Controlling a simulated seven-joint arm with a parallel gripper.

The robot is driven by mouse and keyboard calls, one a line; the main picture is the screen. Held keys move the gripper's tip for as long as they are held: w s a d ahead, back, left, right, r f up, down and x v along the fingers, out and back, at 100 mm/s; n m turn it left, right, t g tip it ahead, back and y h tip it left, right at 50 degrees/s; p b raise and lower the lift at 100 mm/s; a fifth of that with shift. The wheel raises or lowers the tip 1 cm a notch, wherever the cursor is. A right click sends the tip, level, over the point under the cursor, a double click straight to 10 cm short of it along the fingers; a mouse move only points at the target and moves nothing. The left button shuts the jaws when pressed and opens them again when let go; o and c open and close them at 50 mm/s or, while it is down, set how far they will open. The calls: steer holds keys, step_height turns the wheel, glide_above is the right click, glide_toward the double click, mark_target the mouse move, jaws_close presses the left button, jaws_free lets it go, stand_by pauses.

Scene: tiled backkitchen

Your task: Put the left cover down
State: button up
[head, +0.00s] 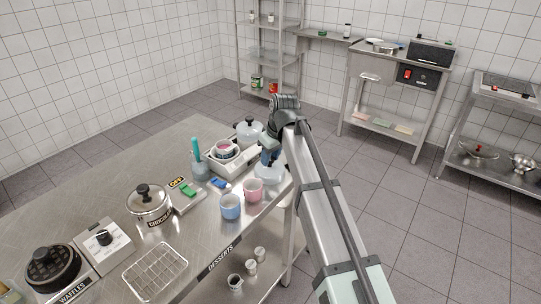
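A white twin-bay unit (222,170) stands at the far right end of the steel table, with pink and dark-rimmed bowls (225,150) in its near left part. One clear domed cover (248,131) with a dark knob is at the unit's back. A second clear domed cover (270,174) is directly below my gripper (268,159), near the table's right edge. My gripper points down at this cover's top and hides its knob. Whether the fingers are closed on it, and whether it rests on anything, I cannot tell. My arm hides part of the unit's right side.
A blue cup (230,206) and a pink cup (253,190) stand close in front of the unit. A teal-handled utensil in a container (198,163) is left of it. A lidded pot (148,203), waffle maker (52,270) and wire rack (155,272) are nearer. Bare table lies back left.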

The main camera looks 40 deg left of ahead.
steer(key=o, duration=0.4)
steer(key=shift+r, duration=0.1)
